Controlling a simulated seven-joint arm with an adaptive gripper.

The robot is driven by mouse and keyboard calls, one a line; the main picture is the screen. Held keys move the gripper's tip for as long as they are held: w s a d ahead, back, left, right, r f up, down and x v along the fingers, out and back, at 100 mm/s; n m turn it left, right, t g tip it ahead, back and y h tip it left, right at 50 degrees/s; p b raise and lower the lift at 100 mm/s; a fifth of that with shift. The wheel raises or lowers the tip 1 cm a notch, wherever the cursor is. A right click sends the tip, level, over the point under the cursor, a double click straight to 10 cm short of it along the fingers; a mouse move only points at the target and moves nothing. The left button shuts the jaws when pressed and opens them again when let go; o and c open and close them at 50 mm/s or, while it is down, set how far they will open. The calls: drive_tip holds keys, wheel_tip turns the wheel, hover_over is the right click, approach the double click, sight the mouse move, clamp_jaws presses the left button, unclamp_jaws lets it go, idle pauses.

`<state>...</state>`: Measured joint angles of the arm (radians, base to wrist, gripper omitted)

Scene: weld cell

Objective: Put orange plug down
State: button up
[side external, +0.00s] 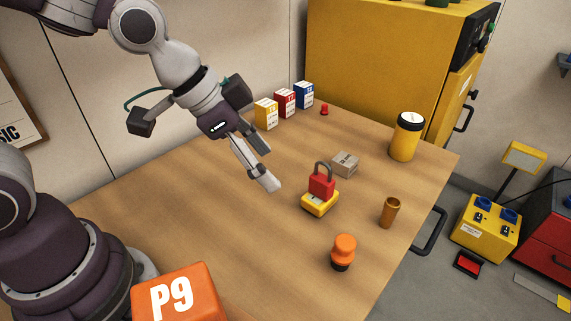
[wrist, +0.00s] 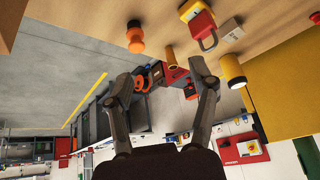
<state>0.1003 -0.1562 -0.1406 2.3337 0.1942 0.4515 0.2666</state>
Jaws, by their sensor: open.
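The orange plug (side external: 343,250) stands on the wooden table (side external: 190,210) near its front right edge, with a dark lower part. It also shows at the top of the wrist view (wrist: 135,38). My gripper (side external: 266,166) is above the table, left of the red padlock, apart from the plug. In the wrist view my gripper (wrist: 161,72) has its two fingers spread, with nothing held between them.
A red padlock (side external: 322,184) sits on a yellow block (side external: 320,204). A small grey box (side external: 345,164), a brown cup (side external: 390,212) and a yellow canister (side external: 406,138) stand nearby. The table's left middle is clear.

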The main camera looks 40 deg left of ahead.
drive_tip(key=s+a+r+n+y, duration=0.3)
drive_tip(key=s+a+n, duration=0.3)
drive_tip(key=a, duration=0.3)
drive_tip(key=shift+s+a+r+n+t, duration=0.3)
drive_tip(key=shift+s+a+r+n, duration=0.1)
drive_tip(key=shift+n, duration=0.3)
